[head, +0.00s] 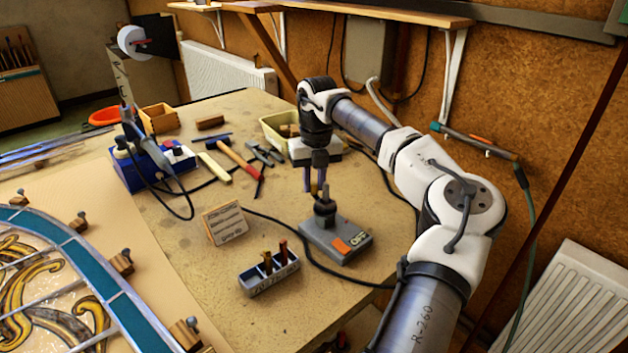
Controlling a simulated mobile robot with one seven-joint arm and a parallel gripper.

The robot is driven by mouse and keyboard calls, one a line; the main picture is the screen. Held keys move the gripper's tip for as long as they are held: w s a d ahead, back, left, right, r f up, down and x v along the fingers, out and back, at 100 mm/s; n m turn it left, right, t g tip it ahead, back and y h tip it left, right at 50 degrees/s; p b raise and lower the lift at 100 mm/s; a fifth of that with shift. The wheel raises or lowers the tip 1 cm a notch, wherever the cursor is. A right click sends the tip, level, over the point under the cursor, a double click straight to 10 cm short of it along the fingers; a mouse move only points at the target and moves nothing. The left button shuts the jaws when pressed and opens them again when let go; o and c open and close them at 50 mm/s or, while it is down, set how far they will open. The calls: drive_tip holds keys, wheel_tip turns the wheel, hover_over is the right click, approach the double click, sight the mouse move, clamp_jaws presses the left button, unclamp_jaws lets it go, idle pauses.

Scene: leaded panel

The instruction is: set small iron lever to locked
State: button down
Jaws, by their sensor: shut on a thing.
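A grey switch box (318,238) lies on the workbench, with an orange patch on its front right and a pale label beside it that seems to read OFF. A dark lever (325,210) on a round black base stands up from the box's back part, looking roughly upright. My gripper (318,188) points down from above, its fingers shut on the lever's top end. The fingers partly hide that end, so the exact grip is hard to see. I cannot read any locked marking.
A small label stand (224,222) and a grey holder (268,278) stand left and in front of the box. A blue soldering station (150,168), a hammer (240,160) and a yellow bin (275,130) are behind. A black cable runs past the box. Bare bench lies around the holder.

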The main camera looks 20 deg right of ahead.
drive_tip(key=shift+d, duration=0.1)
drive_tip(key=d+m, duration=0.1)
drive_tip(key=m, duration=0.1)
drive_tip(key=d+m+b, duration=0.1)
drive_tip(key=m, duration=0.1)
drive_tip(key=d+m+b, duration=0.1)
drive_tip(key=m, duration=0.2)
drive_tip(key=shift+s+d, duration=0.25)
drive_tip(key=shift+s, duration=0.1)
drive_tip(key=shift+s+d+m+b, duration=0.4)
drive_tip(key=shift+s+m+b, duration=0.15)
drive_tip(key=shift+m, duration=0.75)
drive_tip(key=shift+s+d+m+b, duration=0.45)
drive_tip(key=shift+m+b, duration=0.15)
drive_tip(key=shift+m, duration=0.7)
drive_tip(key=shift+s+d+m+b, duration=0.35)
drive_tip(key=shift+s+m+b, duration=0.2)
drive_tip(key=shift+m, duration=0.75)
drive_tip(key=c, duration=1.3)
unclamp_jaws()
drive_tip(key=shift+r, duration=0.1)
